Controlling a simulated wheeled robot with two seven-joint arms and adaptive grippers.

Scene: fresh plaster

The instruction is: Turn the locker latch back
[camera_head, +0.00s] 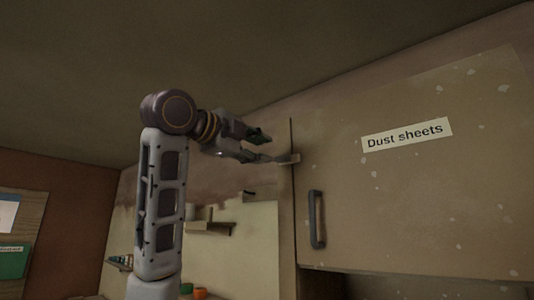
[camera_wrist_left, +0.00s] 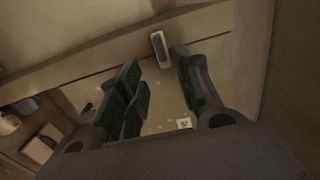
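The locker door (camera_head: 420,215) is a large drab panel with a "Dust sheets" label (camera_head: 407,135). Its latch (camera_head: 290,159) is a small pale bar at the door's left edge, lying roughly level across the seam. In the left wrist view the latch (camera_wrist_left: 160,49) also crosses the dark seam. My left gripper (camera_head: 268,148) is open, with its fingers pointing at the latch from the left. In the wrist view the latch shows between and just beyond the fingertips (camera_wrist_left: 155,60). I cannot tell whether a finger touches it. My right gripper is out of view.
A dark pull handle (camera_head: 317,219) stands on the door below the latch. A small wall shelf (camera_head: 208,228) is behind my left arm, with orange and green items (camera_head: 200,293) lower down. A board with a green sheet (camera_head: 14,260) hangs at far left.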

